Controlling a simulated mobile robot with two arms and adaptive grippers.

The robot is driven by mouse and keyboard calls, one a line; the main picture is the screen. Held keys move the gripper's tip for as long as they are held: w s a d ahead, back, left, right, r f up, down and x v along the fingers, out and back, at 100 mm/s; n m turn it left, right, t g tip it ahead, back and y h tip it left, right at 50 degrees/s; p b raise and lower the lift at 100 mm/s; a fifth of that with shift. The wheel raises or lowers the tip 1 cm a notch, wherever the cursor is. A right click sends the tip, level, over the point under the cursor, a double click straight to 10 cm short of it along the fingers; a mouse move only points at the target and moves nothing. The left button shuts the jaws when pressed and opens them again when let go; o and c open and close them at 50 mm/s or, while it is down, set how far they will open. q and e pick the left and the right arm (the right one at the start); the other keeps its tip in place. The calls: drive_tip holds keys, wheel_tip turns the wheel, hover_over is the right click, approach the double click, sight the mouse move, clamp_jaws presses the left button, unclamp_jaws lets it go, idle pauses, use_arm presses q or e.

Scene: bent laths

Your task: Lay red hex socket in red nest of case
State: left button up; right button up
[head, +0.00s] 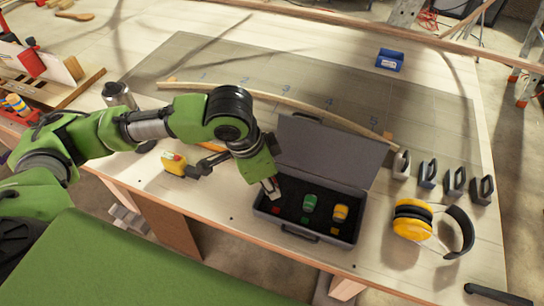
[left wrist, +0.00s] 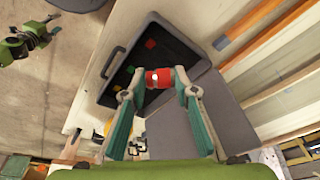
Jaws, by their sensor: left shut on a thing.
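The open case (head: 285,228) stands on the workbench, its grey lid tilted back and dark foam inside. A green socket (head: 309,202) and a yellow socket (head: 340,213) sit in it, each behind a square of its own colour. A red square (head: 276,210) marks the left place; it also shows in the left wrist view (left wrist: 150,43). My left gripper (head: 270,188) is over the left part of the case. In the left wrist view its fingers (left wrist: 161,82) are shut on the red hex socket (left wrist: 158,78), which lies crosswise between the tips. The fingers mostly hide the socket in the head view.
Yellow ear defenders (head: 412,219) and several dark clamps (head: 428,173) stand right of the case. A bent lath (head: 290,100) lies behind the lid. A yellow tape measure (head: 173,163) is left of my gripper. A blue box (head: 390,60) stands far back.

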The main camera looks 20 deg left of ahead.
sight(284, 197)
wheel_tip(284, 197, up, 6)
drive_tip(key=p, duration=0.5)
use_arm(q)
drive_tip(key=w+m+h, duration=0.1)
drive_tip(key=m, duration=0.1)
drive_tip(key=w+f+m+g+h, duration=0.1)
drive_tip(key=w+m, duration=0.1)
drive_tip(key=m, duration=0.1)
drive_tip(key=w+f+m+g+h, duration=0.1)
drive_tip(key=m, duration=0.2)
drive_tip(key=shift+w+d+f+h+b, duration=0.2)
drive_tip(key=shift+d+f+h+b, duration=0.05)
drive_tip(key=shift+d+h+b, duration=0.15)
wheel_tip(284, 197, down, 3)
drive_tip(key=b, duration=0.3)
drive_tip(key=shift+f, duration=0.2)
drive_tip(key=shift+f+b, duration=0.7)
drive_tip(key=shift+f, duration=0.4)
use_arm(e)
drive_tip(key=shift+w+d+f, duration=0.1)
drive_tip(key=shift+d+f, duration=0.05)
drive_tip(key=shift+f, duration=0.75)
drive_tip(key=shift+s+d+f, duration=0.1)
drive_tip(key=shift+d+f, duration=0.1)
drive_tip(key=shift+f, duration=0.65)
drive_tip(key=shift+w+d+f, duration=0.1)
drive_tip(key=shift+d+f, duration=0.05)
drive_tip(key=shift+f, duration=0.75)
